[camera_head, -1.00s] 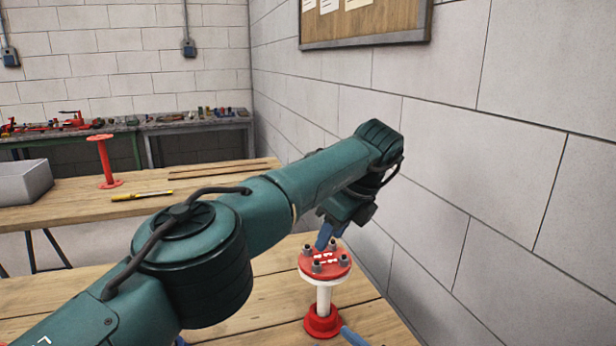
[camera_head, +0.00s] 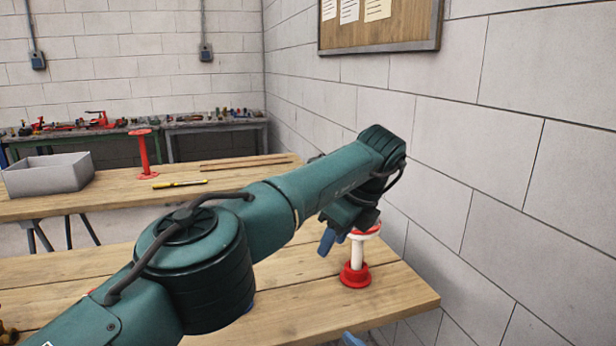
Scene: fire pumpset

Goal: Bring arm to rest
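My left arm reaches across the view from the lower left, and its dark wrist bends down at the right. My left gripper (camera_head: 328,241) points down with its blue fingers over the near table. I cannot tell whether the fingers are apart. Just right of it stands a red and white flanged pipe piece (camera_head: 357,262) with a red base, upright on the table. The gripper body partly hides its top; I cannot tell whether they touch. A blue tip (camera_head: 352,339) at the bottom edge looks like part of my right gripper; the rest is out of view.
The near wooden table (camera_head: 300,300) is mostly clear. A second table behind holds a grey bin (camera_head: 48,177), a red flanged stand (camera_head: 144,155) and a yellow tool (camera_head: 180,184). A block wall (camera_head: 500,160) closes the right side.

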